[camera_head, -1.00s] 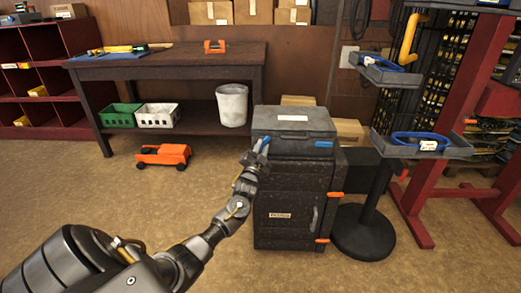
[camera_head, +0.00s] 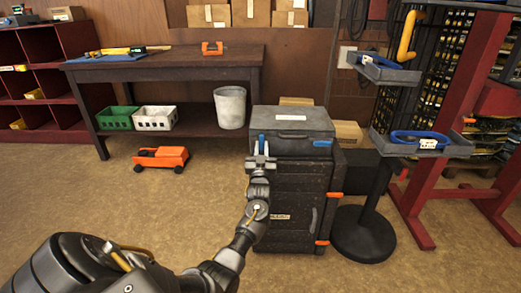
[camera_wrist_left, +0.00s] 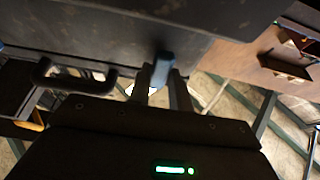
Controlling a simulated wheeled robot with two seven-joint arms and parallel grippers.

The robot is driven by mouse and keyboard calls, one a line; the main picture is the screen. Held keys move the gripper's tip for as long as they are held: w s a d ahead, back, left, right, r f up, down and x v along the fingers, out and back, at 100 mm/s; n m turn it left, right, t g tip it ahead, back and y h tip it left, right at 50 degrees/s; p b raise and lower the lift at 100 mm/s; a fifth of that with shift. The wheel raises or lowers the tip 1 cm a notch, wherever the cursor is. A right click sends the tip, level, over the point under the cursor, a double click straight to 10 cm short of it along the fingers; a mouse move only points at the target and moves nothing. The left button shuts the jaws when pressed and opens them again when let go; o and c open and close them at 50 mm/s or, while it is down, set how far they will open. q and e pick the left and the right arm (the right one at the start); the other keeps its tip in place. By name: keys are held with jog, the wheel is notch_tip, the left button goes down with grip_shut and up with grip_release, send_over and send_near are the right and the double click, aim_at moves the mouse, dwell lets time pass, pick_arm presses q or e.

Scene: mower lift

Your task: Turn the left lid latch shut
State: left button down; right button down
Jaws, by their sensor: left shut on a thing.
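The grey case (camera_head: 300,140) sits on a black cabinet (camera_head: 290,190) with its lid (camera_head: 290,119) down. Its left lid latch (camera_head: 262,141) is blue and stands upright at the case's front left. My left gripper (camera_head: 262,160) is shut on this latch from the front. In the left wrist view the blue latch (camera_wrist_left: 163,68) shows between the two fingers (camera_wrist_left: 161,88); its lower end is hidden. The right lid latch (camera_head: 322,143) is blue and lies level across the case front. My right gripper is not in view.
A dark workbench (camera_head: 170,62) stands behind on the left, with a white bucket (camera_head: 230,106) on its shelf. An orange toy truck (camera_head: 160,158) is on the floor. A tray stand (camera_head: 364,230) stands right of the cabinet.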

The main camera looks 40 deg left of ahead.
pick_arm(q)
jog(key=shift+n+y, duration=0.3)
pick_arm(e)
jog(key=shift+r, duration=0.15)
pick_arm(q)
jog(key=c, duration=1.3)
grip_release()
jog(key=shift+s+d, duration=0.1)
jog(key=shift+s, duration=0.05)
jog(key=p+v, duration=0.1)
jog(key=v, duration=0.9)
jog(key=shift+s+d+f, duration=0.1)
jog(key=shift+s, duration=0.15)
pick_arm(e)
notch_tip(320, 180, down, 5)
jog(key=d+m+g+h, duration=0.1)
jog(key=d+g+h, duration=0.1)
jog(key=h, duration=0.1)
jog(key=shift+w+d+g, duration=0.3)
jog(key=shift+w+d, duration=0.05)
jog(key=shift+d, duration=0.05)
